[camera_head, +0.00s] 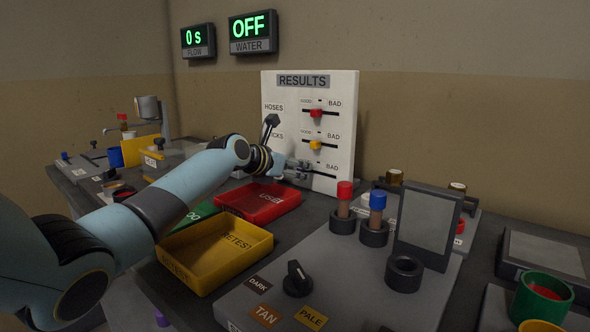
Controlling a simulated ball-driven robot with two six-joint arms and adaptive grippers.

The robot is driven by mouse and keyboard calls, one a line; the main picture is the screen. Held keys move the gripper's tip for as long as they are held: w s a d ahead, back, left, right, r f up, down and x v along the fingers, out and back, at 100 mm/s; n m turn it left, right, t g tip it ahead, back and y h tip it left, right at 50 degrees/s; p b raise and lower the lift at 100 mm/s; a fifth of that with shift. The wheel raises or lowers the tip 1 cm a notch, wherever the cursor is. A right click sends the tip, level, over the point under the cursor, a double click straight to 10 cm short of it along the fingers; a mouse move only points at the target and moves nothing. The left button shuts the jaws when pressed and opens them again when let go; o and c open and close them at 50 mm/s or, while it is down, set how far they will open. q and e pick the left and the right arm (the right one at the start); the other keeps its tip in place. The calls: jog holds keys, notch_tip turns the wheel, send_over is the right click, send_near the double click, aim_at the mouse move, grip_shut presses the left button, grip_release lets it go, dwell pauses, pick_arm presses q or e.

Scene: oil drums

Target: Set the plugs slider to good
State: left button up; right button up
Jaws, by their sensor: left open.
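The white RESULTS board (343,110) stands upright at the back middle, with slider rows one above another. The top slider has a red knob (316,113) and the middle one a yellow knob (315,145). The lowest row shows its BAD label and the right part of its slot (323,174). Its knob, its row name and its GOOD end are hidden behind or beside my left gripper. My left gripper (303,169) is open, right at the board's lower part, level with that row. I cannot tell whether it touches the knob. My right gripper is not in view.
A red tray (284,210) and a yellow tray (262,245) lie below my left arm. Red- and blue-capped tubes (345,189) stand in holders right of the board, beside a tilted grey panel (428,225). A dial (297,279) is in front.

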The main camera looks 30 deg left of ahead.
pick_arm(q)
jog(key=v, duration=0.7)
jog(key=shift+s, duration=0.15)
